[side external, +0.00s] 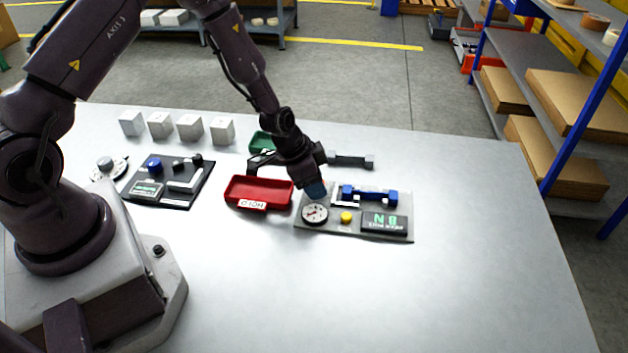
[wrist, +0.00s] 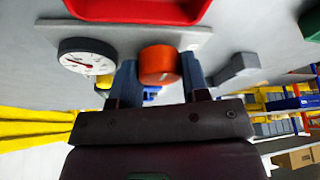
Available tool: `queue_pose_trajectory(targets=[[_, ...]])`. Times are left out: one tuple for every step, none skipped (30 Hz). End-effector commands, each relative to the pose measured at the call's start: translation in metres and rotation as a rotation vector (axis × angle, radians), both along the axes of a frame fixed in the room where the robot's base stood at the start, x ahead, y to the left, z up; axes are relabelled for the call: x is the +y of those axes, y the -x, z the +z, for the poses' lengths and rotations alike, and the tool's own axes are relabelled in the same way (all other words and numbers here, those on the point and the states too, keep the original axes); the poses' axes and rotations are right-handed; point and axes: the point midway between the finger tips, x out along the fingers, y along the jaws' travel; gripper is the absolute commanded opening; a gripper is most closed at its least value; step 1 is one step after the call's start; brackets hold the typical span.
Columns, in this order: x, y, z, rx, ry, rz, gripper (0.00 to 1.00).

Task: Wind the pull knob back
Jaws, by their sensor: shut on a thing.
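The pull knob shows in the wrist view as a round orange-red knob (wrist: 160,65) at the edge of a grey panel. My gripper (wrist: 160,78) has one blue-grey finger on each side of it and is shut on it. In the side external view my gripper (side external: 316,190) points down at the back left corner of the grey panel (side external: 328,229), just behind the round dial gauge (side external: 315,213). The fingers and wrist hide the knob there. The gauge's white face and red needle also show in the wrist view (wrist: 85,60).
The panel also carries a yellow button (side external: 346,217), a dark display (side external: 384,223) and a blue fixture (side external: 370,195). A red tray (side external: 258,205) stands close left, a green tray (side external: 262,142) behind. A grey bar (side external: 351,160) lies behind the panel. The table's front right is clear.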

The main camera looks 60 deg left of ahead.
Motion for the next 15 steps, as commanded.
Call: queue_pose_trajectory(targets=[[-0.0011,0.0005,0.0004,0.001,-0.002,0.043,0.18],[-0.0009,0.0006,0.0005,0.001,-0.003,0.071,0.18],[-0.0015,0.0006,0.0005,0.000,-0.002,0.108,0.18],[-0.0012,0.0008,0.0003,0.001,-0.002,0.137,0.18],[-0.0017,0.0008,0.0003,0.001,-0.002,0.166,0.18],[-0.0015,0.0008,0.0003,0.001,-0.003,0.203,0.18],[-0.0019,0.0008,0.0003,0.001,-0.002,0.232,0.18],[-0.0018,0.0008,0.0002,0.001,-0.002,0.260,0.18],[-0.0021,0.0008,0.0003,0.001,-0.002,0.299,0.18],[-0.0021,0.0007,0.0003,0.001,-0.002,0.328,0.18],[-0.0022,0.0006,0.0004,0.000,-0.002,0.356,0.18],[-0.0021,0.0007,0.0004,0.000,-0.003,0.394,0.18],[-0.0026,0.0007,0.0004,0.000,-0.002,0.422,0.18],[-0.0025,0.0008,0.0004,0.000,-0.003,0.450,0.18],[-0.0026,0.0008,0.0002,0.001,-0.003,0.489,0.18]])
